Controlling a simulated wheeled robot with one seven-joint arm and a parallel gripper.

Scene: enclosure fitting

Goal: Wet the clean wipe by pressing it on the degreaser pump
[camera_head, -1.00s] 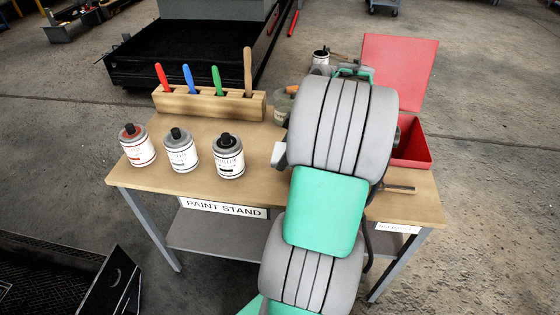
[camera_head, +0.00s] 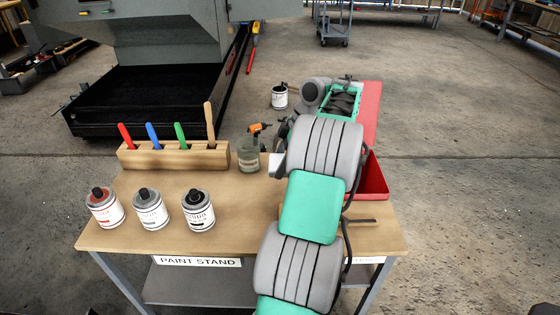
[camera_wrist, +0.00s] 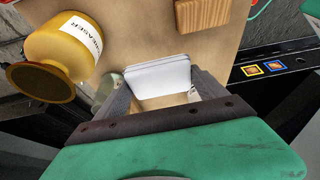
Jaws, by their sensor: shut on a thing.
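In the wrist view, my gripper (camera_wrist: 162,98) is shut on a white folded wipe (camera_wrist: 158,76), which sits between the two dark fingers above the tan tabletop. The amber degreaser pump bottle (camera_wrist: 62,48), with a white label and a wide round brown disc at its near end, is to the left of the wipe. A clear gap shows between the bottle and the wipe.
The paint stand table (camera_head: 150,240) holds several cans (camera_head: 150,210), a wooden rack (camera_head: 175,156) with coloured handles, and a greenish jar (camera_head: 248,157) with an orange-topped thing. A red bin (camera_head: 372,183) stands right of my arm. The front middle of the tabletop is bare.

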